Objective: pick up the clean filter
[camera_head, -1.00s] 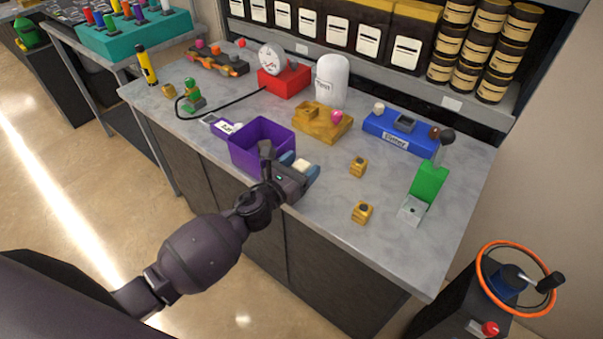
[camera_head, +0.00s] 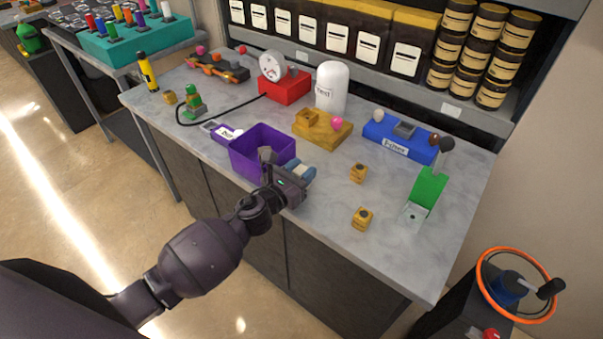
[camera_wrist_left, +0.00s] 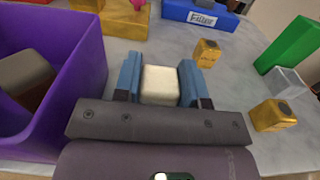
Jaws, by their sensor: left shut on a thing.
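The clean filter, a small cream-white block (camera_wrist_left: 160,86), sits between the two blue fingertips of my left gripper (camera_wrist_left: 160,80) in the left wrist view. The gripper is shut on it, just right of the purple bin. In the head view my left gripper (camera_head: 299,170) is low over the counter near its front edge, and the filter is mostly hidden by the fingers. A grey-brown block (camera_wrist_left: 24,78) lies inside the purple bin (camera_wrist_left: 84,70). My right gripper is not in view.
Two small yellow-brown blocks (camera_head: 358,173) (camera_head: 362,218) stand to the right on the grey counter (camera_head: 400,260). A green lever device (camera_head: 428,188) is farther right. Behind are a wooden base (camera_head: 318,130) with a pink knob and a blue labelled block (camera_head: 395,138).

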